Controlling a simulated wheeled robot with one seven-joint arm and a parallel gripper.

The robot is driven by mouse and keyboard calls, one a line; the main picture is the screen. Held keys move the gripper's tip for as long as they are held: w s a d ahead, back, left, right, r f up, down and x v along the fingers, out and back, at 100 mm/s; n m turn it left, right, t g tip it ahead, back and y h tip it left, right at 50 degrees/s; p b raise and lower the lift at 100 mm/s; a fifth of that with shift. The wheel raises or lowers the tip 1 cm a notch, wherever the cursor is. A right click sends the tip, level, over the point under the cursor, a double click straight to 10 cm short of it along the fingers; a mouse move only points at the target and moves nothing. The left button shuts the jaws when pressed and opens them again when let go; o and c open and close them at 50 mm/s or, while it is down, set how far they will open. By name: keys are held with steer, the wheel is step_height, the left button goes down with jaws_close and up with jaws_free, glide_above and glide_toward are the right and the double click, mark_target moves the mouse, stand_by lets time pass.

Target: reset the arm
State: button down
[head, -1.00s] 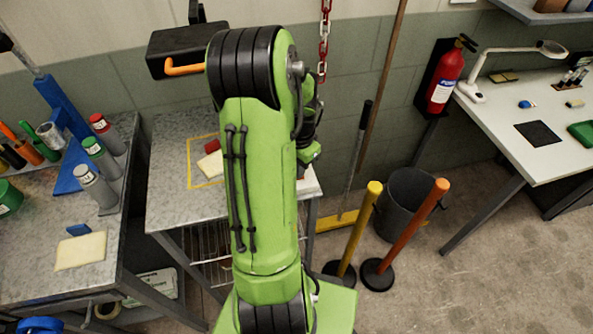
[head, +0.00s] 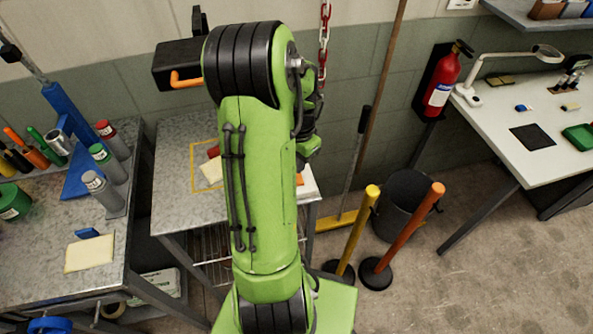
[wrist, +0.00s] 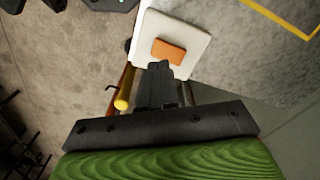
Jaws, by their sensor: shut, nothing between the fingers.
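My green arm stands upright in the middle of the head view and hides my gripper there. In the wrist view my gripper (wrist: 158,85) shows as dark fingers close together, shut and empty. The fingers appear over the edge of a white pad (wrist: 190,38) with an orange block (wrist: 169,51) on it. I cannot tell the height of the fingers above the pad. In the head view the pad is mostly hidden behind my arm.
A grey table (head: 180,195) with a yellow outlined square stands behind my arm. A left bench (head: 50,275) holds several cans and a cream pad. Yellow (head: 358,230) and orange (head: 408,228) posts stand right of my arm, near a grey bin (head: 400,215). A white table (head: 510,110) is at right.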

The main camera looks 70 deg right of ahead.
step_height(320, 180, up, 2)
steer(key=shift+p, duration=0.5)
